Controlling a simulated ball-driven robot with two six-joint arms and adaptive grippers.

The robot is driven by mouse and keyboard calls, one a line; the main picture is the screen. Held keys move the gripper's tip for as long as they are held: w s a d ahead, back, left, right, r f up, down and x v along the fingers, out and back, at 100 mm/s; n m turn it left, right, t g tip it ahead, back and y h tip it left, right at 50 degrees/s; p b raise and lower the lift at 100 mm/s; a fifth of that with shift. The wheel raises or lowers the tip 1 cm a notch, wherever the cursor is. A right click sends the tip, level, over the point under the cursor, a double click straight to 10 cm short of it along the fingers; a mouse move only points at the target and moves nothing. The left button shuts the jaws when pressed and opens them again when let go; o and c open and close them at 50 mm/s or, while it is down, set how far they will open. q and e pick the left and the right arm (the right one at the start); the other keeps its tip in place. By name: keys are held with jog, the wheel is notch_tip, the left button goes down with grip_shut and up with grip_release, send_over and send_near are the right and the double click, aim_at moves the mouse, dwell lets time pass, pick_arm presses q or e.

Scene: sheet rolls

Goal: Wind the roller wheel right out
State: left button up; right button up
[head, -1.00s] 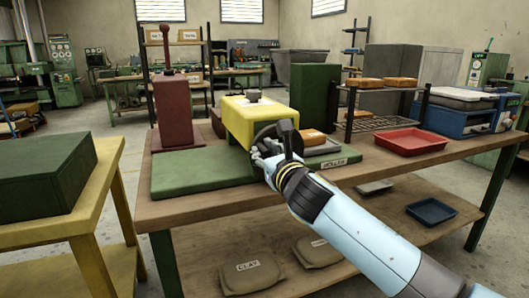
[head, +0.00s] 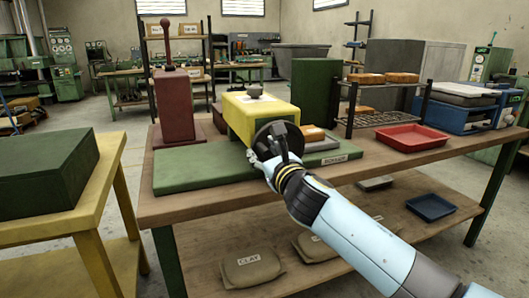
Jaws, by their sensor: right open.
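The roller machine has a yellow housing (head: 240,112) on a green base slab (head: 205,168) on the wooden bench. Its dark round wheel (head: 277,132) is on the housing's front right side. My right gripper (head: 262,163) is at the lower part of the wheel, open, its fingers close against the rim. Whether they touch the wheel I cannot tell. My left gripper is not in view.
A red post press (head: 174,108) stands behind the base at left. A red tray (head: 412,138) and a rack with orange blocks (head: 380,118) are at right. Clay bags (head: 250,268) and a blue tray (head: 431,207) lie on the lower shelf. A yellow table (head: 100,190) is at left.

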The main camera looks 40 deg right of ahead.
jog(key=shift+s, duration=0.1)
jog(key=v, duration=1.1)
jog(key=shift+s, duration=0.4)
jog(key=shift+a+f, duration=0.1)
jog(key=shift+f, duration=0.05)
